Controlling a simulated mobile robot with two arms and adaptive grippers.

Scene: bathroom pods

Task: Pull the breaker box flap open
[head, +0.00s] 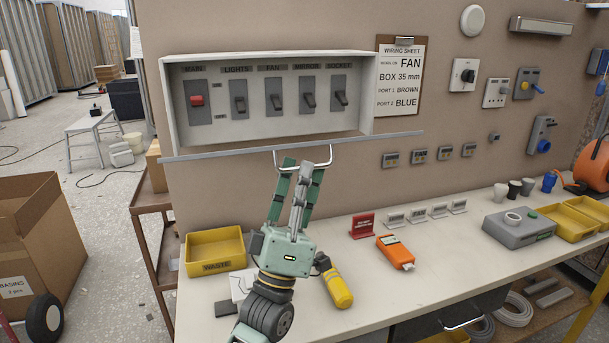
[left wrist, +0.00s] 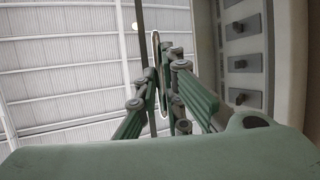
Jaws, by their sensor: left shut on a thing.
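The breaker box (head: 368,95) is on the wall panel, with its row of labelled switches exposed. Its flap (head: 220,153) shows in the head view as a thin grey strip, nearly edge-on, across the box's lower edge; its hinge side cannot be made out. A pale U-shaped handle (head: 331,157) hangs from the strip. My left gripper (head: 303,165) reaches up from the bench and is shut on the handle. In the left wrist view its fingers (left wrist: 160,88) close around the handle (left wrist: 155,45), with the box's switches at the right. My right gripper is not in view.
A wiring sheet (head: 402,75) hangs right of the breaker box. The space before the box is otherwise clear.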

